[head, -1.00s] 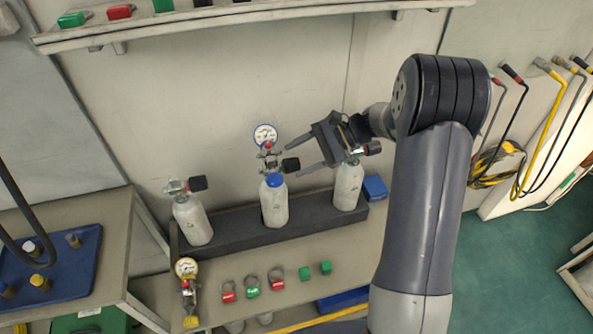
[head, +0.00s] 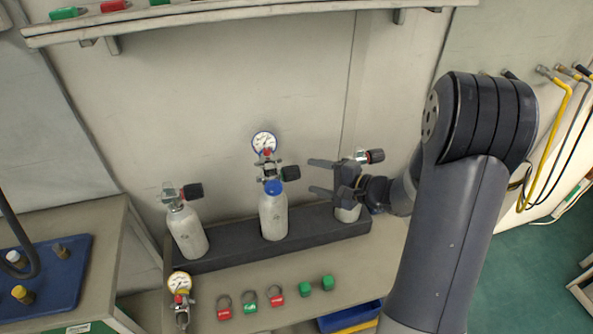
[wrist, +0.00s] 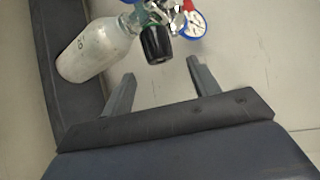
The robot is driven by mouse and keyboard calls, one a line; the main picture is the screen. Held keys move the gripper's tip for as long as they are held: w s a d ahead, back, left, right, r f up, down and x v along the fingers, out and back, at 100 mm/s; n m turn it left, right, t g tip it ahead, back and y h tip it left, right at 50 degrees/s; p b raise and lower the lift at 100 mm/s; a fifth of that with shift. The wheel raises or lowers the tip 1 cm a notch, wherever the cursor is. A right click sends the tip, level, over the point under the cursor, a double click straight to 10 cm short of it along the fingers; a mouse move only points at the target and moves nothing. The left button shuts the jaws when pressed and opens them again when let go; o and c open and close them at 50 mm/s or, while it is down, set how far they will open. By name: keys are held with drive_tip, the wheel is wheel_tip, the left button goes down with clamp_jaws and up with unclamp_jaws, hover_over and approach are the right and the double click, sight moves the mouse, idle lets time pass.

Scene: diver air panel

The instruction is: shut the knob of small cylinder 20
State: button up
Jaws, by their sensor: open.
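Three small grey cylinders stand in a dark rack: the left one (head: 187,233), the middle one (head: 273,217) with a blue collar, and the right one (head: 347,213), partly hidden by my gripper. I cannot read which is number 20 in the head view. The middle one's black knob (head: 290,173) points right, towards my gripper (head: 319,177). My gripper is open and empty, fingers pointing left, apart from that knob. In the wrist view a cylinder (wrist: 98,50) bears a small mark I cannot read surely; its black knob (wrist: 156,45) lies just beyond my gripper (wrist: 160,70).
A pressure gauge (head: 264,142) rises above the middle cylinder. The right cylinder's valve knob (head: 375,156) is close behind my gripper. Another gauge assembly (head: 180,283) and several red and green tags lie on the bench front. A shelf (head: 250,23) runs above.

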sight(296, 171)
drive_tip(key=p+x, duration=0.1)
drive_tip(key=x, duration=0.6)
drive_tip(key=shift+r, duration=0.1)
drive_tip(key=c, duration=1)
